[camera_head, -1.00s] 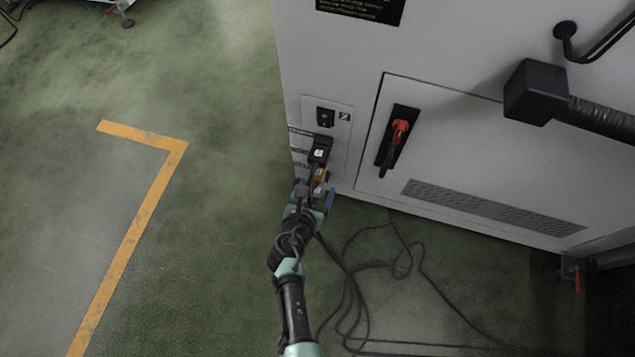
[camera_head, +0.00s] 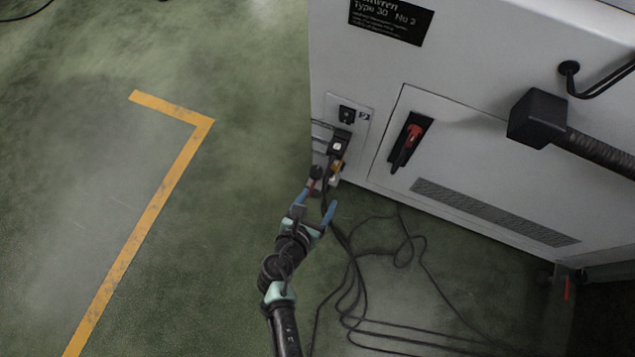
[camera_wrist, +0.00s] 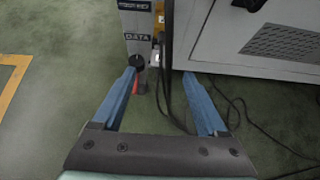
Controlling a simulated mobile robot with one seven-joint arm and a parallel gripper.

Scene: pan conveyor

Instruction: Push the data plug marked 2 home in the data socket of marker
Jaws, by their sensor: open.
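The panel's DATA label (camera_wrist: 139,37) shows in the wrist view. Just below it is a round black connector (camera_wrist: 138,60) with a red part hanging under it; it also shows in the head view (camera_head: 316,172). I cannot read a number on it or tell how deep it sits. To its right is a yellow part (camera_wrist: 159,20) with a pale tag, partly behind a dark cable. Above, a black plug (camera_head: 338,143) with an illegible white tag sits on the panel. My gripper (camera_wrist: 159,75) is open and empty, its blue fingers apart, below and in front of the connectors.
A small plate marked 2 (camera_head: 364,115) is beside a black socket (camera_head: 347,114) on the grey cabinet (camera_head: 470,130). A red-handled switch (camera_head: 408,142) is on its door. Loose black cables (camera_head: 375,285) lie on the floor at right. The floor at left is clear.

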